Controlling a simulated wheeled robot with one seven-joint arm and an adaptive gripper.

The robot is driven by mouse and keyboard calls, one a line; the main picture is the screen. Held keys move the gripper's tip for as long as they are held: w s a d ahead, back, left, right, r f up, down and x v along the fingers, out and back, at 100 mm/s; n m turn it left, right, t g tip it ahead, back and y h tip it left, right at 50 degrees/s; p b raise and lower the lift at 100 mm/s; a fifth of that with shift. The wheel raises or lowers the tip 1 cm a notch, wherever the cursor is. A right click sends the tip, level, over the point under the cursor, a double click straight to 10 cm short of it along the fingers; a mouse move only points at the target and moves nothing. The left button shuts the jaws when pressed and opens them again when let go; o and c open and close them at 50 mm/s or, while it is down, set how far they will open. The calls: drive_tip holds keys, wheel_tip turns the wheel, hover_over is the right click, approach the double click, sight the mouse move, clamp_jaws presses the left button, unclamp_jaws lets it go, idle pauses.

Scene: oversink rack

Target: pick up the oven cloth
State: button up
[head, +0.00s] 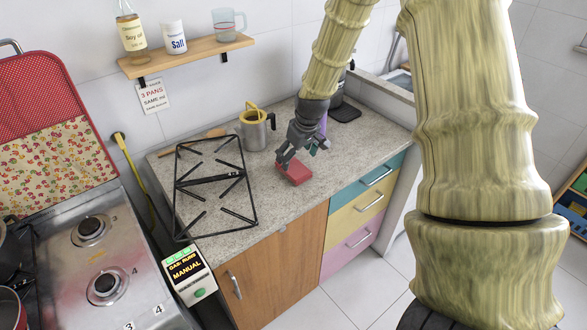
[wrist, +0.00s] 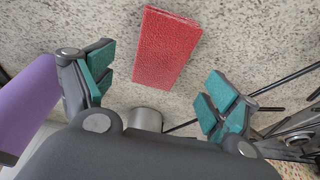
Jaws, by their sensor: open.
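The oven cloth (head: 295,173) appears to be the flat red rectangular piece lying on the speckled counter, near its front edge and right of the black pan grate. In the wrist view the red cloth (wrist: 167,48) lies ahead of the jaws, tilted slightly, with its whole top face showing. My gripper (head: 301,157) is just above and behind it in the head view. In the wrist view my gripper (wrist: 158,90) is open, with teal pads spread wide apart and nothing between them. I cannot tell the exact height gap.
The black grate (head: 208,182) lies left of the cloth. A steel pot (head: 254,133) with a yellow item stands behind it. A purple object (wrist: 30,105) is close by my gripper's left side in the wrist view. Counter to the cloth's right is clear.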

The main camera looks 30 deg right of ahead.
sight(294, 166)
drive_tip(key=shift+p+x, duration=1.15)
drive_tip(key=shift+x, duration=1.45)
drive_tip(key=shift+w+d, duration=0.1)
drive_tip(key=c, duration=1.2)
drive_tip(key=shift+r+b, duration=0.85)
drive_tip(key=shift+r, duration=0.6)
drive_tip(key=shift+s+r, duration=0.25)
drive_tip(key=s+a+b, duration=0.1)
drive_tip(key=s+a, duration=0.1)
drive_tip(key=s, duration=0.2)
drive_tip(key=s+a+r+b, duration=0.1)
drive_tip(key=s+a+b, duration=0.1)
drive_tip(key=s, duration=0.3)
drive_tip(key=s+a+b, duration=0.1)
drive_tip(key=s+a, duration=0.2)
drive_tip(key=s, duration=0.1)
drive_tip(key=shift+s+a+r+b, duration=0.3)
drive_tip(key=shift+a, duration=0.05)
